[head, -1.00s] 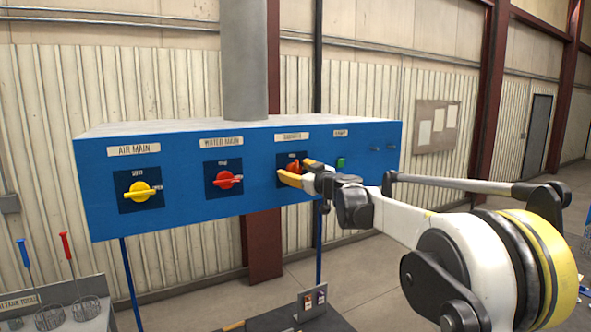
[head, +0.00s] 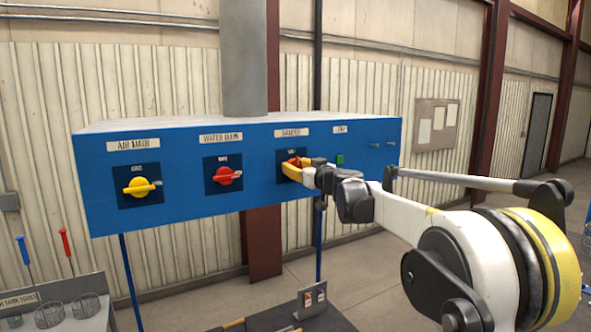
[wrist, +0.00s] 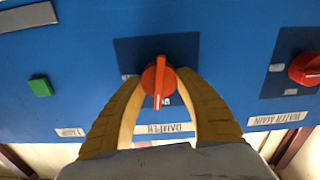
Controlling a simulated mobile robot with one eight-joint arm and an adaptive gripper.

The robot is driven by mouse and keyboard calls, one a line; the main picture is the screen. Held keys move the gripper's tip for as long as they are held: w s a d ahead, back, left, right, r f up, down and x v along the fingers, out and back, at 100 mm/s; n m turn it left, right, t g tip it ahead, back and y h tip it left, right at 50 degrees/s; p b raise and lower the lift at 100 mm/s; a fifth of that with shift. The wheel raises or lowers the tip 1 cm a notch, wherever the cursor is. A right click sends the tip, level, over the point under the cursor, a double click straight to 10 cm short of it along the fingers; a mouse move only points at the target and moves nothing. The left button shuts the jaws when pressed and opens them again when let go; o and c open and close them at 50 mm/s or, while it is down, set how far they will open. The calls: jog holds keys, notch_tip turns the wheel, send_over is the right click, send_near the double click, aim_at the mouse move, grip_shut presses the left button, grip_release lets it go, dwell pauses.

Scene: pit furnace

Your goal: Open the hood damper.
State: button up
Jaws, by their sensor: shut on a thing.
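The hood damper's red-orange knob (wrist: 160,76) sits on a dark square plate on the blue panel, above an upside-down "DAMPER" label in the wrist view. Its bar lies roughly vertical in that view. My gripper (wrist: 161,82) has one yellow finger on each side of the knob and is shut on it. In the head view my gripper (head: 290,168) reaches the panel from the right, and its fingers partly hide the damper knob (head: 293,161).
To the left of the damper on the blue panel (head: 180,211) are the red water main knob (head: 224,176) and the yellow air main knob (head: 139,187). A green button (head: 340,160) is to its right. A tool bench (head: 62,311) stands at the lower left.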

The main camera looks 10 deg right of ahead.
jog(key=m+b, duration=0.1)
jog(key=m, duration=0.3)
jog(key=shift+d+b, duration=0.1)
jog(key=shift+b, duration=0.3)
jog(key=m+b, duration=0.1)
jog(key=m, duration=0.3)
jog(key=shift+f, duration=0.1)
jog(key=m+b, duration=0.1)
jog(key=m, duration=0.3)
jog(key=shift+d+m, duration=0.1)
jog(key=shift+m, duration=0.2)
jog(key=shift+w+m+b, duration=0.1)
jog(key=shift+m+b, duration=0.25)
jog(key=shift+m, duration=1.55)
jog(key=o, duration=1.2)
jog(key=shift+f, duration=0.1)
